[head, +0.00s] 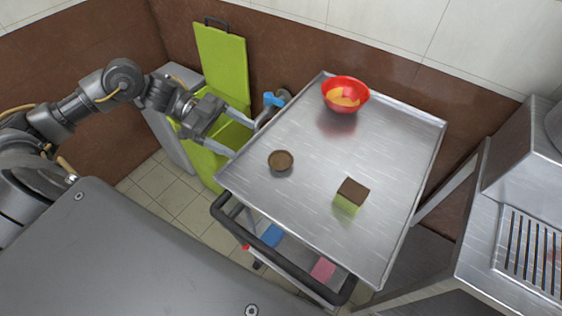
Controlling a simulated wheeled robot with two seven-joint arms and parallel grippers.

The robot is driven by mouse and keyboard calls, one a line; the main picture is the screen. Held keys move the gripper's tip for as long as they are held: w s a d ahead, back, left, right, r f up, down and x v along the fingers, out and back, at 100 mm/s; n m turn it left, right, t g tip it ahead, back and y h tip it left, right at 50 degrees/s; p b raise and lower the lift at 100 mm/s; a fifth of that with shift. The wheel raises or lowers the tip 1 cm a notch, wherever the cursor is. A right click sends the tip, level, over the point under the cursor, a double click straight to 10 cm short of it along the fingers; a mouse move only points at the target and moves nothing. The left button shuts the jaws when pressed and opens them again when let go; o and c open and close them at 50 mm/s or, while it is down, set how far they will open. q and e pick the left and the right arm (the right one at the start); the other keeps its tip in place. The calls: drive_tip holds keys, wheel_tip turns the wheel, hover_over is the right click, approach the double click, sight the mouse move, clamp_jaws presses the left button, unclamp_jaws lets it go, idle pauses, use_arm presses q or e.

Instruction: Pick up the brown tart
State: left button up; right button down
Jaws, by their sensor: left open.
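The brown tart (281,161) is a small round brown piece on the left part of the metal cart top (300,205). My left gripper (236,143) comes in from the left with its two fingers spread apart and empty. Its fingertips are near the cart's left edge, to the left of the tart and apart from it. My right gripper is not in view.
A red bowl (346,93) with yellowish contents stands at the back of the cart. A brown and green block (351,195) sits right of the tart. A green bin (222,62) stands behind my left gripper. The cart's middle is clear.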

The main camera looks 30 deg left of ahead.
use_arm(q)
approach(282, 160)
drive_tip(key=x, duration=0.2)
drive_tip(key=shift+d+f+p, duration=0.3)
drive_tip(key=shift+p, duration=0.1)
drive_tip(key=shift+d+f, duration=0.15)
drive_tip(key=shift+d, duration=0.15)
drive_tip(key=p+x, duration=0.1)
drive_tip(key=x, duration=0.3)
drive_tip(key=shift+w+d, duration=0.15)
drive_tip(key=shift+d, duration=0.4)
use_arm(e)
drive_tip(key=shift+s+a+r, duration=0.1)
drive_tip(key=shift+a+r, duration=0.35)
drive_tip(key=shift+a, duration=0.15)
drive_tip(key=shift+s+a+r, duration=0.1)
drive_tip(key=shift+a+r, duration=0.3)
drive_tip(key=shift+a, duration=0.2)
use_arm(q)
drive_tip(key=shift+c, duration=0.3)
